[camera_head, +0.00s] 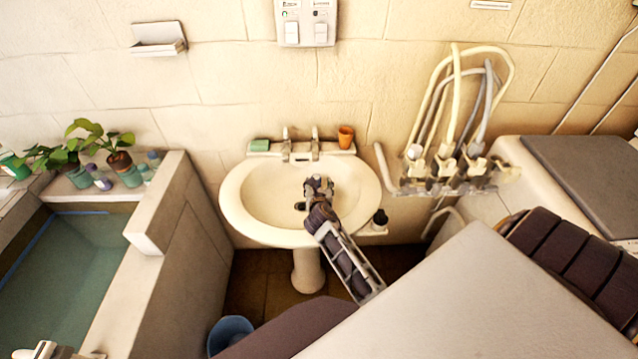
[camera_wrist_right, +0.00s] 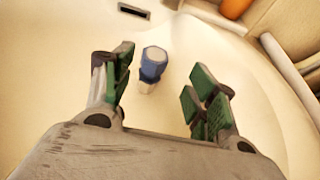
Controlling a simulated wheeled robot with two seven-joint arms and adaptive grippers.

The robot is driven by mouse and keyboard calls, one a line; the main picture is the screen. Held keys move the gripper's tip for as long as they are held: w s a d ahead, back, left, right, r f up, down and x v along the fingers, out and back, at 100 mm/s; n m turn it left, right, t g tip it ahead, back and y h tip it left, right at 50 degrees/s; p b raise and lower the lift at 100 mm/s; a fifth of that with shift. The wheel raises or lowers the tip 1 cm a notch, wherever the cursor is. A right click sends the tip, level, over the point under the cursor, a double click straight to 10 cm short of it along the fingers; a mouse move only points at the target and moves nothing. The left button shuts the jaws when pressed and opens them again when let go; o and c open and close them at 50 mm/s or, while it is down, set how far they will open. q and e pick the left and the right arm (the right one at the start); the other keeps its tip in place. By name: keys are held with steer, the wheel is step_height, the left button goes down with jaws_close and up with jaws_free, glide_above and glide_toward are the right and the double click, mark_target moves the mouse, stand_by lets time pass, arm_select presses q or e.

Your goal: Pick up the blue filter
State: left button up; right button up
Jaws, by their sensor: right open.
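The blue filter (camera_wrist_right: 152,66) is a small piece with a blue body, a pale top and a whitish lower part. In the right wrist view it is inside the pale basin, between and a little beyond the two green-padded fingers, closer to the left finger. My right gripper (camera_wrist_right: 163,95) is open and empty; no finger visibly touches the filter. In the head view my right gripper (camera_head: 318,184) is over the washbasin (camera_head: 237,209), and I cannot make out the filter there. My left gripper is not in view.
A green soap-like block (camera_head: 260,145) and an orange cup (camera_head: 345,137) stand on the basin's back ledge by the taps (camera_head: 300,140). A dark bottle (camera_head: 379,219) is right of the basin. Pale hoses (camera_head: 455,110) hang at right; a blue bucket (camera_head: 230,333) is below.

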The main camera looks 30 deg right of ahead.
mark_target(316, 178)
steer(key=shift+x, duration=0.9)
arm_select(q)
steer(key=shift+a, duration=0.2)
arm_select(e)
steer(key=shift+w+f, duration=0.1)
steer(key=shift+w, duration=0.15)
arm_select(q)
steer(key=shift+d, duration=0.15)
arm_select(e)
steer(key=shift+d, duration=0.1)
steer(key=shift+w+d+f, duration=0.2)
steer(key=shift+w, duration=0.45)
steer(key=shift+w+d+f, duration=0.2)
steer(key=shift+w+f, duration=0.05)
steer(key=shift+w, duration=0.45)
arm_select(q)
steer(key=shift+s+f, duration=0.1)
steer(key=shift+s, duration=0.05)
arm_select(e)
steer(key=shift+x, duration=1.15)
